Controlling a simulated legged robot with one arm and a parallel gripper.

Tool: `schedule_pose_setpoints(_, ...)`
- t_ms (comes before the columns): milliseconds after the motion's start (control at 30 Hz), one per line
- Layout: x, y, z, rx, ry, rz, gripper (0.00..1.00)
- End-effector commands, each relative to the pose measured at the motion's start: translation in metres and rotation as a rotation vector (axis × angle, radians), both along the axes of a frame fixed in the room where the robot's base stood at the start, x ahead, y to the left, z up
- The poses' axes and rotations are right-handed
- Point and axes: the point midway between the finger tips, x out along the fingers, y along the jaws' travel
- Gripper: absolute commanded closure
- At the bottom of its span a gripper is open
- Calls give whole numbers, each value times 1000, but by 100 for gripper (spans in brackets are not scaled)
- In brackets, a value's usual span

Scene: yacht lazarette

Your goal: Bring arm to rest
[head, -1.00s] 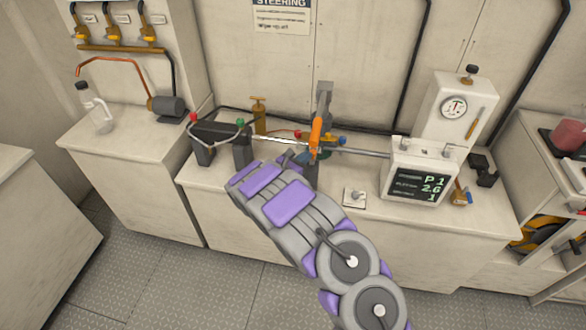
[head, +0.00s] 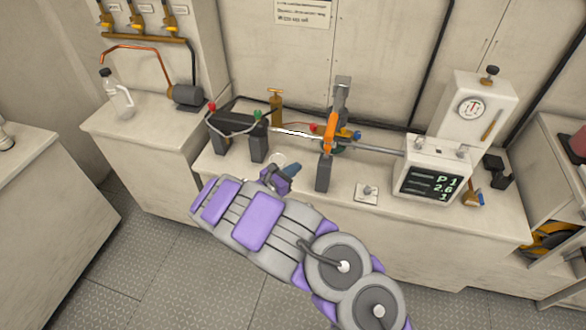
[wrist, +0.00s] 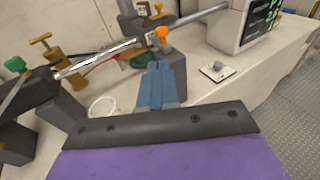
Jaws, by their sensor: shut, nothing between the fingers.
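My gripper (wrist: 157,85) shows in the wrist view as two blue-grey fingers pressed together, with nothing between them. In the head view my gripper (head: 292,171) is at the front of the bench, partly hidden behind my purple and grey arm (head: 262,222). It is in front of the steering cylinder assembly, whose shiny rod (head: 370,146) runs across the bench. The orange lever (head: 329,135) stands upright beyond the fingertips. I see a gap between the fingers and the lever's base.
A display box (head: 430,168) stands at the right of the bench, with a gauge unit (head: 473,115) behind it. A small switch plate (head: 367,193) lies on the bench front. A bottle (head: 118,96) stands on the left cabinet. The floor (head: 130,265) in front is clear.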

Motion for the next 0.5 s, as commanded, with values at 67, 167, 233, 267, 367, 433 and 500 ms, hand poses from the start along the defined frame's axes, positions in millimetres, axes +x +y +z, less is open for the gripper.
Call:
schedule_pose_setpoints(67,0,1,-1,-1,1,1,100)
schedule_pose_setpoints(167,0,2,-1,-1,1,1,100)
schedule_pose_setpoints(233,0,1,-1,-1,1,1,100)
schedule_pose_setpoints(267,0,1,0,-1,1,1,100)
schedule_pose_setpoints(367,0,0,0,2,0,1,100)
schedule_pose_setpoints(433,0,-2,1,4,-2,-4,100)
schedule_pose_setpoints(500,0,-10,8,12,-13,-25,100)
